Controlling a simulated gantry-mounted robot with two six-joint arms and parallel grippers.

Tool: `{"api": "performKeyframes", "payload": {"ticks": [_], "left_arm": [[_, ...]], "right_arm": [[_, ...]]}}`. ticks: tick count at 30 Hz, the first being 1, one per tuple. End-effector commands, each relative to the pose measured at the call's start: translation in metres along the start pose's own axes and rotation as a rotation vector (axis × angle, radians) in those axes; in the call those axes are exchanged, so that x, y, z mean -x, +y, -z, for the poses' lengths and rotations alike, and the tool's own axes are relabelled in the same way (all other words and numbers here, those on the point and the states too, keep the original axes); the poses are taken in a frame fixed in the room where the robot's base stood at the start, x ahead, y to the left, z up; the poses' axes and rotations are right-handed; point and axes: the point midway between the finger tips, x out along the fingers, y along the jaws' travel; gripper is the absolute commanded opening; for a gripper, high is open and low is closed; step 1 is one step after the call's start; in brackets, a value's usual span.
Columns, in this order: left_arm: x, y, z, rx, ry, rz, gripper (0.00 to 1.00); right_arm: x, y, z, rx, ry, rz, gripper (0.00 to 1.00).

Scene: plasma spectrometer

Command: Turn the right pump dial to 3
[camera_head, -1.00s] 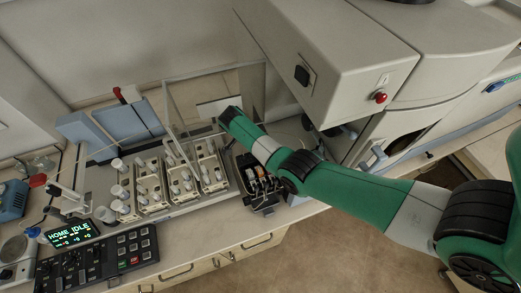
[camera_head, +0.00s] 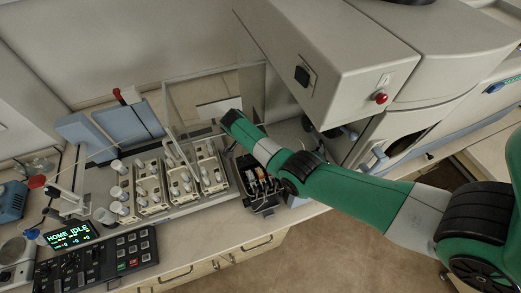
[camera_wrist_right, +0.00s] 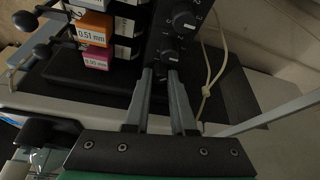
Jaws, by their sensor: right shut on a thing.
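The pump (camera_head: 262,200) is a black unit with coloured cassettes, on the bench below my right arm in the head view. In the right wrist view its dark dial panel (camera_wrist_right: 160,40) carries a large black dial (camera_wrist_right: 184,20) with white numbers and a smaller dial (camera_wrist_right: 169,57) below it. My right gripper (camera_wrist_right: 161,74) has its fingertips close together around a small dark knob at the panel's lower end, just below the smaller dial. The fingers hide most of that knob, and its setting cannot be read. My left gripper is not in view.
Sample racks (camera_head: 150,190) with several white-capped vials stand left of the pump, by a clear upright panel (camera_head: 187,110). A large grey instrument (camera_head: 340,60) overhangs from behind. A pale cable (camera_wrist_right: 213,75) runs right of the dials. A control panel (camera_head: 100,262) sits at front left.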

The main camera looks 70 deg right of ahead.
Motion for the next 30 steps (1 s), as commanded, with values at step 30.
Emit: {"api": "performKeyframes", "payload": {"ticks": [30], "left_arm": [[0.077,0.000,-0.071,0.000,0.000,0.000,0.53]], "right_arm": [[-0.006,-0.004,-0.001,-0.541,-0.004,-0.224,0.00]]}}
